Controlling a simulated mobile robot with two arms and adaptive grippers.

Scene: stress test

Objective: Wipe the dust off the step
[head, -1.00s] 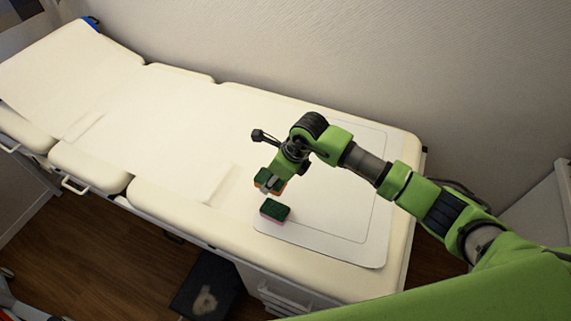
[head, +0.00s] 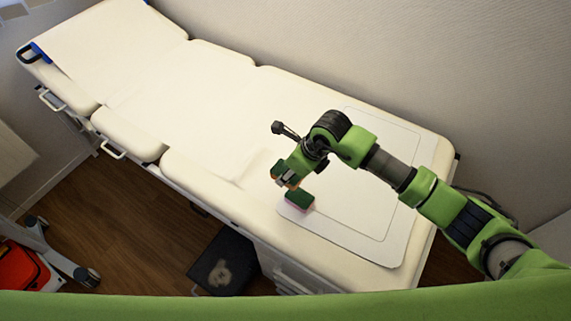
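The step (head: 226,252) is a low black stool on the floor beside the exam table, near the bottom of the head view. A pale dust patch (head: 221,272) lies on its top. My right gripper (head: 286,178) is above the near edge of the exam table, shut on a green and orange sponge (head: 279,169); its fingers partly hide the sponge. A second sponge (head: 300,199), green on top and pink below, lies on the white mat just below the gripper. My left gripper is out of view.
The cream exam table (head: 230,125) runs along the wall, with a white mat (head: 340,236) at its right end. A drawer unit (head: 287,277) stands right of the step. A wheeled stand with a red part (head: 20,268) is at lower left. Wooden floor (head: 140,225) between is free.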

